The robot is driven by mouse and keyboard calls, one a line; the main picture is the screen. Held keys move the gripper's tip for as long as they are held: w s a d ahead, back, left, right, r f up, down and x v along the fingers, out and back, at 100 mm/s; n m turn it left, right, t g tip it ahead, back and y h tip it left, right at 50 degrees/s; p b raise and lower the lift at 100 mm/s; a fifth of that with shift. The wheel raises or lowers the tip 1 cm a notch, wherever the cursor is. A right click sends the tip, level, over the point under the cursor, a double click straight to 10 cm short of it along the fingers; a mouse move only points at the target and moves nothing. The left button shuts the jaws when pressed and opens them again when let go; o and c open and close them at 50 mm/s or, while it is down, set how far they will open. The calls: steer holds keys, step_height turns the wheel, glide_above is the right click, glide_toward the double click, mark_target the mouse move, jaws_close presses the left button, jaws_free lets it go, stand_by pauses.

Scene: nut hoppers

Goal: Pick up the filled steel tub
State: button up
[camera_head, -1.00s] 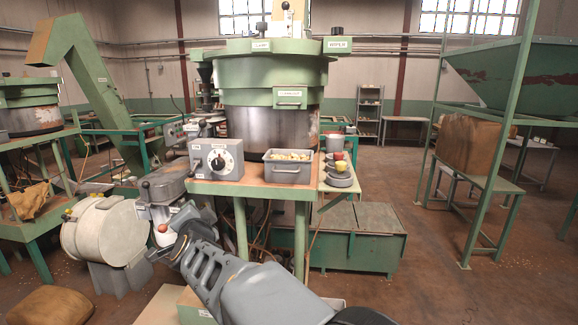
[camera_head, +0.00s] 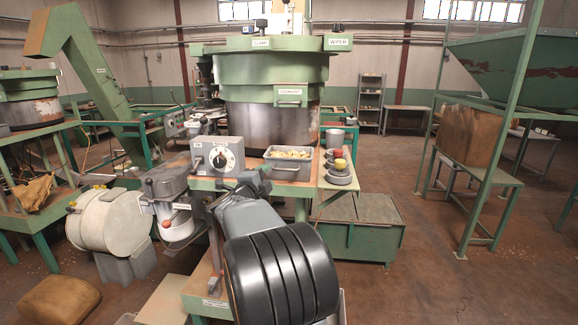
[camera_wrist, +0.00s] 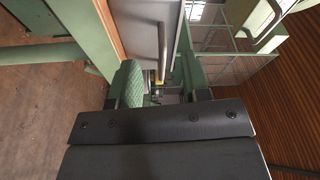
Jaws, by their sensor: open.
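The filled steel tub (camera_head: 300,168) is a grey rectangular tub with a front handle, full of pale nuts. It stands on the wooden-topped green stand, right of the grey dial box. In the wrist view its grey wall (camera_wrist: 146,14) and handle bar (camera_wrist: 162,48) show ahead of the jaws, the view being turned on its side. My gripper (camera_wrist: 160,84) is open, with a green pad on each finger and nothing held. In the head view my gripper is in front of and below the tub, partly hidden by my arm. I see no contact with the handle.
The dial box (camera_head: 219,157) stands close left of the tub. The big green hopper (camera_head: 268,75) rises behind. The floor further right is open.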

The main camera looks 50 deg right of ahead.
mark_target(272, 169)
steer(key=shift+p+x, duration=1.35)
steer(key=shift+x, duration=1.45)
jaws_close()
steer(key=shift+r, duration=0.2)
